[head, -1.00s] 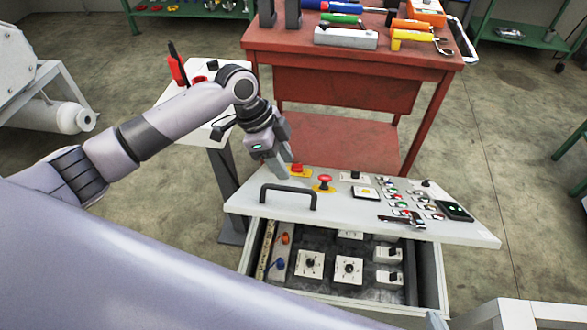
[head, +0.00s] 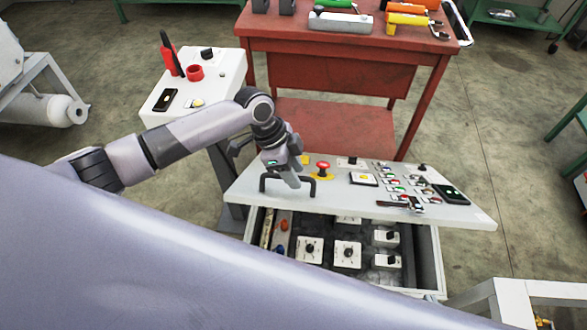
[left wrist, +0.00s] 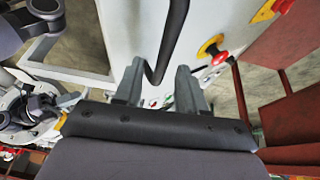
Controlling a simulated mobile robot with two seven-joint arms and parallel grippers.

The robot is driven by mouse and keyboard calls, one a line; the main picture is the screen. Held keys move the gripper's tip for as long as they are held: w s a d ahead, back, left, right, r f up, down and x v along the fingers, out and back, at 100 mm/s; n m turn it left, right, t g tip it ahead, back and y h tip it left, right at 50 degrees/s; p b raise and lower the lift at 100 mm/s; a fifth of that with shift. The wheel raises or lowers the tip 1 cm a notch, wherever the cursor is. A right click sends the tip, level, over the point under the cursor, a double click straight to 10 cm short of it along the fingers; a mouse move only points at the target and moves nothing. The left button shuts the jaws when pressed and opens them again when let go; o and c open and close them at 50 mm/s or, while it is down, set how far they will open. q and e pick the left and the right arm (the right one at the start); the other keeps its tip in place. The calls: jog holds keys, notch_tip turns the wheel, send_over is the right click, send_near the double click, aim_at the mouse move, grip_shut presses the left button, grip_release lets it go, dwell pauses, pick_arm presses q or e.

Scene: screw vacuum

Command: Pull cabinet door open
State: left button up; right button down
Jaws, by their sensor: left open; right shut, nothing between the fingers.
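The cabinet is a light grey control console with a flat panel (head: 335,203) carrying a black bar handle (head: 264,184) near its front left. Below the panel's front edge, a dark interior (head: 325,268) with square white switch units shows. My left gripper (head: 294,184) is open at the handle, its fingers pointing down and hiding part of the bar. In the left wrist view, the handle (left wrist: 172,40) runs down to a bend between the two open fingers (left wrist: 160,85); I cannot tell whether they touch it. My right gripper is not in view.
A red emergency button (head: 323,166) and several small switches stand on the panel beyond the handle. A red workbench (head: 340,55) with tools is behind. A white pedestal (head: 222,75) stands behind my left arm. My own large grey link hides the lower left.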

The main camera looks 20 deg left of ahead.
pick_arm(q)
jog(key=shift+c, duration=0.3)
grip_shut()
jog(key=w+a+r+b, duration=0.1)
jog(key=w+r+b, duration=0.1)
jog(key=w+r, duration=0.2)
jog(key=w+a+r+b, duration=0.2)
jog(key=w+r+b, duration=0.1)
jog(key=w, duration=0.6)
jog(key=shift+w+r+b, duration=0.15)
jog(key=shift+r+b, duration=0.2)
jog(key=shift+r, duration=0.4)
